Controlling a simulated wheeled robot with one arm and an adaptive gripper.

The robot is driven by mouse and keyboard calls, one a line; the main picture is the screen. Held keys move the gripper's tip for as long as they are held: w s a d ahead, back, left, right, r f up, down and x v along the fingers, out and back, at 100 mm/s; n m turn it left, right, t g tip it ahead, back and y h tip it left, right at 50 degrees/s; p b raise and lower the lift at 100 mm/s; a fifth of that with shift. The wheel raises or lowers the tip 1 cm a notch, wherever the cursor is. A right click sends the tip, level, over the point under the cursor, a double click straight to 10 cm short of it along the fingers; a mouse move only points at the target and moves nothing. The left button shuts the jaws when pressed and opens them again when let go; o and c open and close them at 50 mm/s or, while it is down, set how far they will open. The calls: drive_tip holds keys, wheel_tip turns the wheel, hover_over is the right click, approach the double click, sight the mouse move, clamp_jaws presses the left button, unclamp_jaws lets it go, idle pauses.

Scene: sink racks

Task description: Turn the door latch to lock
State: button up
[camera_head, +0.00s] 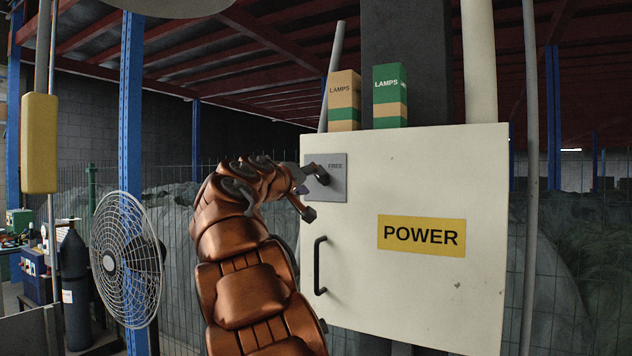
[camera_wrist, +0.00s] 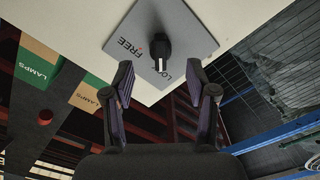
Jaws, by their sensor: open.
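The door latch is a black knob (camera_head: 323,176) on a grey plate (camera_head: 339,186) at the upper left of the white cabinet door. In the wrist view the knob (camera_wrist: 160,46) sits ahead of the fingers, with a white line on its lower end. The word "FREE" is left of it, and a partly hidden "LO" label is below it. My gripper (camera_head: 306,192) is open at the plate's left edge in the head view. In the wrist view my gripper's fingertips (camera_wrist: 159,80) are spread apart below the knob, with nothing between them. I cannot tell whether a finger touches the knob.
The white cabinet (camera_head: 420,290) has a yellow "POWER" sign (camera_head: 421,236) and a black door handle (camera_head: 319,265) below the latch. Two lamp boxes (camera_head: 344,100) (camera_head: 390,96) stand on its top. A fan (camera_head: 127,258) is left of my arm. Mesh fencing is behind.

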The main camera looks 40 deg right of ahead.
drive_tip(key=v, duration=0.6)
drive_tip(key=shift+a, duration=0.2)
idle(0.4)
drive_tip(key=s+a+f+n+g+y, duration=0.1)
drive_tip(key=s+a+f+y, duration=0.25)
drive_tip(key=f, duration=0.75)
drive_tip(key=s+a+f+g+y, duration=0.1)
drive_tip(key=s+a+f+y, duration=0.3)
drive_tip(key=f, duration=0.6)
drive_tip(key=s+a+f+n+g+y, duration=0.15)
drive_tip(key=s+a+f, duration=0.35)
drive_tip(key=f, duration=0.6)
drive_tip(key=s+a+f+n+g+y, duration=0.3)
drive_tip(key=s+a+f+y, duration=0.5)
drive_tip(key=s+a+f, duration=1.1)
drive_tip(key=s+a, duration=0.1)
drive_tip(key=s, duration=0.2)
drive_tip(key=shift+s, duration=0.2)
drive_tip(key=shift+g, duration=0.25)
